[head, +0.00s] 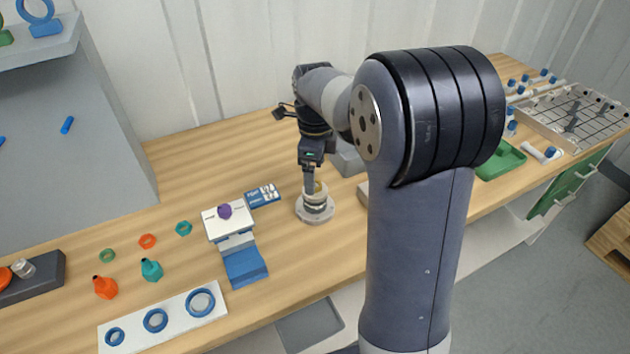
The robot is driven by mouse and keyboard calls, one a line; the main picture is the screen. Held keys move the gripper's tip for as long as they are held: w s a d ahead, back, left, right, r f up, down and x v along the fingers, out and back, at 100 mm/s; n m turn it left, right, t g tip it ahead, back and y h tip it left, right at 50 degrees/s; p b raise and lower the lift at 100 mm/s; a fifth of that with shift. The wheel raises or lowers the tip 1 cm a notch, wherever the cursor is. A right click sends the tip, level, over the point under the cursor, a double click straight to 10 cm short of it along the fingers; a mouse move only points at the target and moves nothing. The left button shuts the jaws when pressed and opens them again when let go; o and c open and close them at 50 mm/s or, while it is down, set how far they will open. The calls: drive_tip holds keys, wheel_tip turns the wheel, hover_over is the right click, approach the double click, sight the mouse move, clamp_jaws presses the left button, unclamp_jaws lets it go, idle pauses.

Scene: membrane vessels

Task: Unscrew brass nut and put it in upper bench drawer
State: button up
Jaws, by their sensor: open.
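My gripper (312,186) points down over a small round metal fitting (315,208) on a pale flanged base on the wooden bench. A bit of brass colour, likely the brass nut (319,187), shows at the top of the fitting by the fingertips. My gripper is open, with its fingers at or around the nut; whether they touch it cannot be told at this size. A grey drawer-like panel (310,325) shows below the bench front edge, partly hidden by my arm. I cannot tell whether it is the upper bench drawer.
A white and blue stand with a purple knob (225,211) and a blue card (263,195) lie left of the fitting. A white board with blue rings (160,320) lies front left. Bare bench lies behind.

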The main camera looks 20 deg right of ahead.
drive_tip(key=shift+f+m+b, duration=0.1)
drive_tip(key=shift+m+b, duration=0.2)
drive_tip(key=shift+m, duration=0.8)
drive_tip(key=shift+f+m+b, duration=0.3)
drive_tip(key=shift+f+b, duration=0.5)
drive_tip(key=shift+f, duration=0.75)
clamp_jaws()
drive_tip(key=shift+r+n+p, duration=0.15)
drive_tip(key=shift+n+p, duration=0.35)
drive_tip(key=shift+n, duration=0.7)
drive_tip(key=n+p, duration=0.1)
drive_tip(key=n, duration=0.3)
drive_tip(key=shift+n, duration=0.3)
drive_tip(key=n+p, duration=0.1)
drive_tip(key=n, duration=0.5)
drive_tip(key=shift+n, duration=0.4)
